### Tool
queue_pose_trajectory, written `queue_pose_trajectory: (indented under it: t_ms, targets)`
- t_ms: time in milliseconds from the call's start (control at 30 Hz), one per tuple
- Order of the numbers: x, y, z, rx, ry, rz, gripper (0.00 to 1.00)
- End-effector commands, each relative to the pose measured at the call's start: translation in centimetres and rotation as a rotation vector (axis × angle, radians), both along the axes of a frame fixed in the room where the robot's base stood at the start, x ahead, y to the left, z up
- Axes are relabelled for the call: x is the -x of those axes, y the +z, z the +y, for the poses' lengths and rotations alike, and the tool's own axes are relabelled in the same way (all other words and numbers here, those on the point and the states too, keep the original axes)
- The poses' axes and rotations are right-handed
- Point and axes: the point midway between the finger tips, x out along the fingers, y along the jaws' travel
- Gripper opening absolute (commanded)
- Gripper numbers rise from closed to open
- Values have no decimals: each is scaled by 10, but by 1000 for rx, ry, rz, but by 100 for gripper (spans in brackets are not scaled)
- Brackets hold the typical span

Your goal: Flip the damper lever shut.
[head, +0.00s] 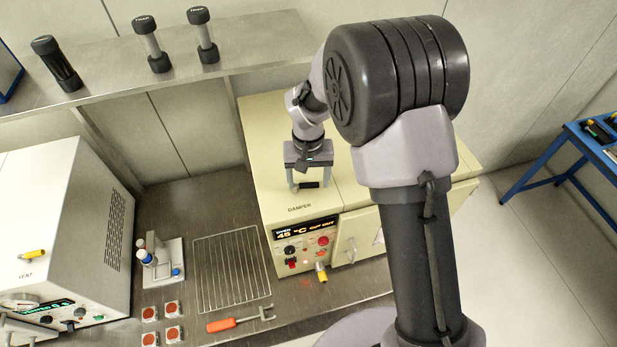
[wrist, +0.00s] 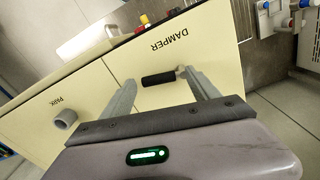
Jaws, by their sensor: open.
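The damper lever (wrist: 160,78) is a short black-gripped handle on the cream oven top, beside the DAMPER label. In the head view, the lever (head: 309,185) shows as a small dark bar under my gripper (head: 308,188). In the wrist view, my gripper (wrist: 158,80) is open, with one finger on each side of the lever and visible space between. I cannot tell whether either finger touches it. The lever's pivot is hard to make out.
The cream oven (head: 268,150) has a front panel with a lit display (head: 306,231) reading 45 °C and CUT OUT. A grey PARK knob (wrist: 65,118) stands on the same top. A wire rack (head: 230,270) and an orange-handled tool (head: 235,323) lie on the bench. A shelf (head: 110,85) runs behind.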

Motion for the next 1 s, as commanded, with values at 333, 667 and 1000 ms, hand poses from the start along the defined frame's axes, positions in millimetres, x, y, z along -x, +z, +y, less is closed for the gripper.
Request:
queue_pose_trajectory:
  t_ms: [333, 667, 1000]
  targets:
    - [0, -2, 0, 0, 0, 0, 56]
    - [-1, -3, 0, 0, 22, -1, 8]
    - [-10, -2, 2, 0, 232, -2, 8]
